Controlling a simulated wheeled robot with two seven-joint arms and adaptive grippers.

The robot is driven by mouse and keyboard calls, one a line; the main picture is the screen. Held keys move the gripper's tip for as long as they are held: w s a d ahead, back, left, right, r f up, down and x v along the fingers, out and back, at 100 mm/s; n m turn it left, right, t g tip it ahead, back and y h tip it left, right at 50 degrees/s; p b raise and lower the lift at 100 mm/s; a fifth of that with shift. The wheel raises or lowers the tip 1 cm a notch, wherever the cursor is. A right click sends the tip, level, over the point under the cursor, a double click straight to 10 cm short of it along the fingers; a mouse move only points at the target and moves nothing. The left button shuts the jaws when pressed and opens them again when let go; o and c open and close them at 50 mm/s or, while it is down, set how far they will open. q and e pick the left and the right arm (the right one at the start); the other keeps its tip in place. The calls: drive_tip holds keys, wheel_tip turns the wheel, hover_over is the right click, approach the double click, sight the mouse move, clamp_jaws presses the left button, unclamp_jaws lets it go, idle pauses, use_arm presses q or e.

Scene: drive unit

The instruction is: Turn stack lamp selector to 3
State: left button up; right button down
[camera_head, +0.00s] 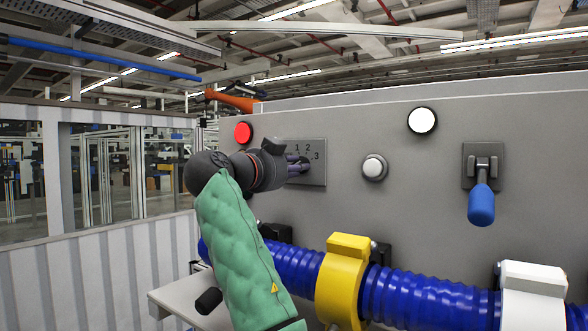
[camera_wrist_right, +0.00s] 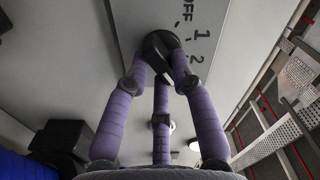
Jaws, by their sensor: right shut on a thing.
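The lamp selector has a grey square plate (camera_head: 319,177) on the panel, with the marks 1, 2 and 3 showing in the head view. Its black round knob (camera_wrist_right: 158,43) shows in the right wrist view, beside the marks OFF, 1 and 2. My right gripper (camera_head: 297,166) has its purple fingers closed around the knob; they also show around it in the wrist view (camera_wrist_right: 162,62). The gripper hides part of the plate, and I cannot tell which mark the knob points to. My left gripper is in neither view.
The grey panel carries a red lamp (camera_head: 243,132), a white lamp (camera_head: 422,120), a white push button (camera_head: 374,168) and a blue-handled lever (camera_head: 481,203). A blue corrugated hose (camera_head: 425,297) with a yellow clamp (camera_head: 341,283) and a white clamp (camera_head: 533,289) runs below.

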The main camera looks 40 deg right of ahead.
drive_tip(key=shift+m, duration=0.3)
drive_tip(key=c, duration=1)
unclamp_jaws()
drive_tip(key=shift+c, duration=0.2)
drive_tip(key=v, duration=1.2)
